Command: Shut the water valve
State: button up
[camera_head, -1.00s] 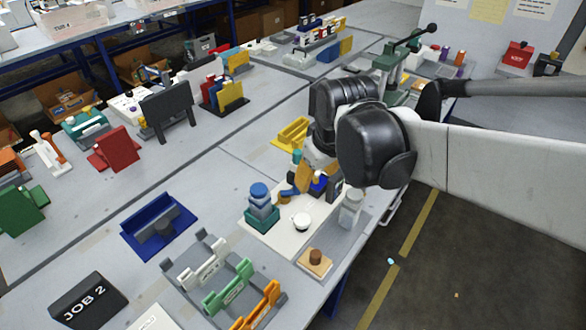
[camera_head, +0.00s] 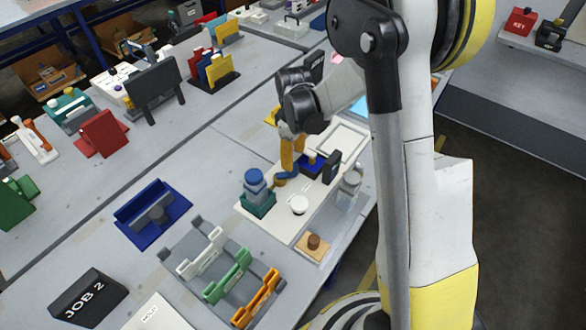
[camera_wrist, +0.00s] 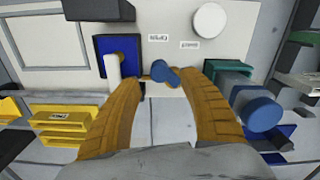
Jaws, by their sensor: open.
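The water valve appears to be the small blue lever (camera_head: 286,176) with a brass-coloured base on the white board. In the wrist view the blue lever (camera_wrist: 165,74) lies between my fingertips, slanting down to the right. My gripper (camera_head: 289,160) has tan fingers and points down just above the lever. The wrist view shows my gripper (camera_wrist: 157,82) open, with a gap between its fingers. I cannot tell whether a finger touches the lever. The lower part of the valve is partly hidden by my fingers in the head view.
The white board (camera_head: 268,219) also bears a blue block (camera_head: 312,163) with a pale upright part, a white round knob (camera_head: 299,205) and a blue bottle (camera_head: 254,184) in a teal holder. These stand close around my gripper.

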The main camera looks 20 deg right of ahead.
notch_tip(320, 180, down, 6)
jog(key=shift+r+b, duration=0.15)
jog(key=shift+b, duration=0.55)
grip_shut()
